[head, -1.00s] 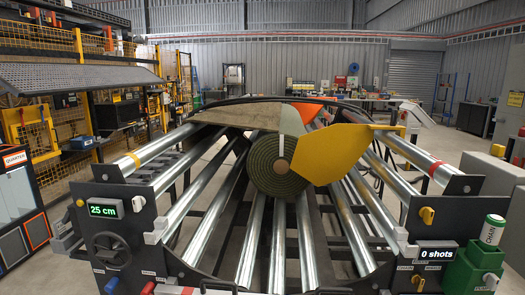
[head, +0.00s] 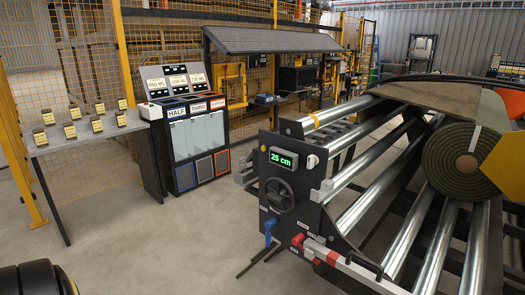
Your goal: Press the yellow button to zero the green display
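The green display (head: 283,159) is on the dark left end panel of the roller machine and reads "25 cm". A small yellow spot (head: 263,148) shows just left of the display; it may be the yellow button, seen at a slant and too small to be sure. A pale knob (head: 312,161) sits right of the display and a dark handwheel (head: 279,195) below it. Neither of my grippers is in view.
The machine's metal rollers (head: 372,176) carry a green turf roll (head: 452,160). A blue lever (head: 270,227) and red-ended handles (head: 298,240) stick out low on the panel. A bin cabinet (head: 190,140) and a side table (head: 88,138) stand left. Floor between is clear.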

